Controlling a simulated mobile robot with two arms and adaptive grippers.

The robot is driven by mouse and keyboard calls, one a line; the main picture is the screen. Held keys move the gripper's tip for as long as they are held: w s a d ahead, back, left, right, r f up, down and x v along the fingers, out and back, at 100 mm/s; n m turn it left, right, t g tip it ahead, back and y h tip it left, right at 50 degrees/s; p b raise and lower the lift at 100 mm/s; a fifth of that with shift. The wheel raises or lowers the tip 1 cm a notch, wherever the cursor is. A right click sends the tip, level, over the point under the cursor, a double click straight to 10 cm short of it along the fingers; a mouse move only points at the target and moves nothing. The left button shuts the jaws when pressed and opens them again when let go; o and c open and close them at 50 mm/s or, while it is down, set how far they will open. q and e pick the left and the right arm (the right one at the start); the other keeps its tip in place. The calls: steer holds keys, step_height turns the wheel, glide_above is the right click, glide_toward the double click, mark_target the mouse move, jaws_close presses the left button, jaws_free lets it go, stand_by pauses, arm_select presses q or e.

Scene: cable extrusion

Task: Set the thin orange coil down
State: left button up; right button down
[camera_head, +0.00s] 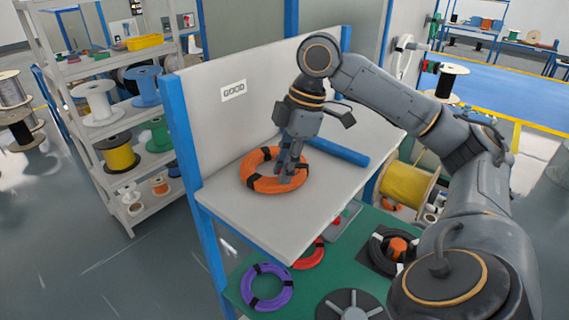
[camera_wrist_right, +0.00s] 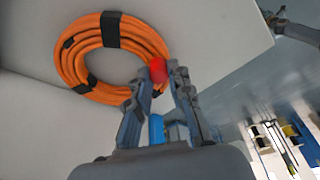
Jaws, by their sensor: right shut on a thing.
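The orange coil (camera_head: 262,181), with black bands around it, lies about flat at the shelf (camera_head: 245,217) under the GOOD sign (camera_head: 233,91); I cannot tell whether it touches everywhere. My right gripper (camera_head: 284,172) points down and is shut on the coil's right side. The wrist view shows the coil (camera_wrist_right: 73,62) at the upper left, with its rim at my right fingertips (camera_wrist_right: 164,76). A red patch shows between those fingers. A dark gripper-like part, likely my left gripper (camera_wrist_right: 275,20), shows small at the upper right edge of the wrist view.
A blue bar (camera_head: 338,151) lies on the shelf behind my right gripper. Below, a green table (camera_head: 310,284) holds a purple coil (camera_head: 246,289), a red coil (camera_head: 318,251) and black reels. A rack of spools (camera_head: 130,180) stands left. The shelf's front is clear.

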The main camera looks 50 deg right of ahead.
steer(key=shift+s, duration=0.1)
steer(key=c, duration=1.2)
jaws_free()
steer(key=v, duration=0.6)
steer(key=shift+p, duration=0.4)
steer(key=p+v, duration=0.3)
steer(key=v, duration=0.3)
steer(key=shift+s, duration=0.1)
